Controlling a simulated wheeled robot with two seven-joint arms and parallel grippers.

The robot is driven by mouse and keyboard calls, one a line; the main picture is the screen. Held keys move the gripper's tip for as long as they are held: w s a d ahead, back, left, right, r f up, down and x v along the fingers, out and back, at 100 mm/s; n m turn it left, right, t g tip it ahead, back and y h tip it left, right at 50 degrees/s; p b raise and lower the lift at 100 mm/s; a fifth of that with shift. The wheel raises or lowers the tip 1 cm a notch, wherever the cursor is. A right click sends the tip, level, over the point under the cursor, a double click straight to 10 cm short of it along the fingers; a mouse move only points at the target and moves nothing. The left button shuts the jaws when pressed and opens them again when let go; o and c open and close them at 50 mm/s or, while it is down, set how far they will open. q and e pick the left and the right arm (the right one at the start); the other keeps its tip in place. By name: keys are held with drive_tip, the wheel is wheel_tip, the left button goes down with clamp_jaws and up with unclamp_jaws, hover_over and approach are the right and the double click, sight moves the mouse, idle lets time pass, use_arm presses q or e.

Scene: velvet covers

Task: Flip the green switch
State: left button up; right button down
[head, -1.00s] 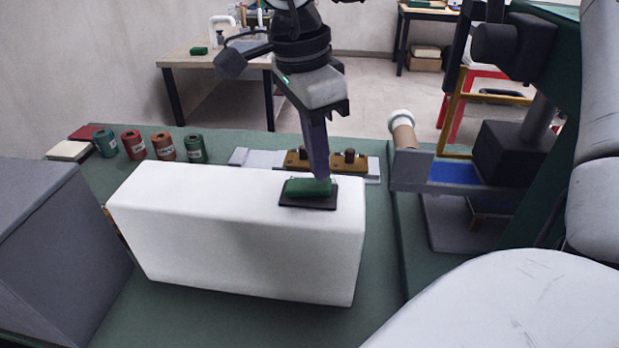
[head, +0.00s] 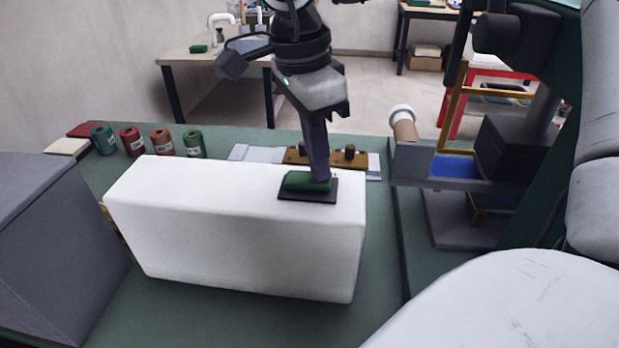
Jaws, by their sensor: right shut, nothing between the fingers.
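The green switch (head: 300,182) is a rocker on a dark plate (head: 316,199) on top of a large white block (head: 230,235). My right gripper (head: 321,177) comes down from above, and its fingers are together and empty. The fingertips are at the right end of the switch and appear to touch it. They hide part of that end. The left end of the switch looks a little raised. My left gripper is not in view.
Several labelled rolls (head: 162,142) stand at the back left of the green table. A grey box (head: 55,250) stands at the front left. A wooden block with dark knobs (head: 340,158) lies behind the white block. A machine (head: 510,150) stands at the right.

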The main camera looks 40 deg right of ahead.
drive_tip(key=shift+f, duration=0.1)
drive_tip(key=shift+r+p, duration=1.8)
drive_tip(key=shift+r, duration=0.75)
drive_tip(key=shift+r+p, duration=0.45)
drive_tip(key=shift+r, duration=0.5)
drive_tip(key=shift+f, duration=0.1)
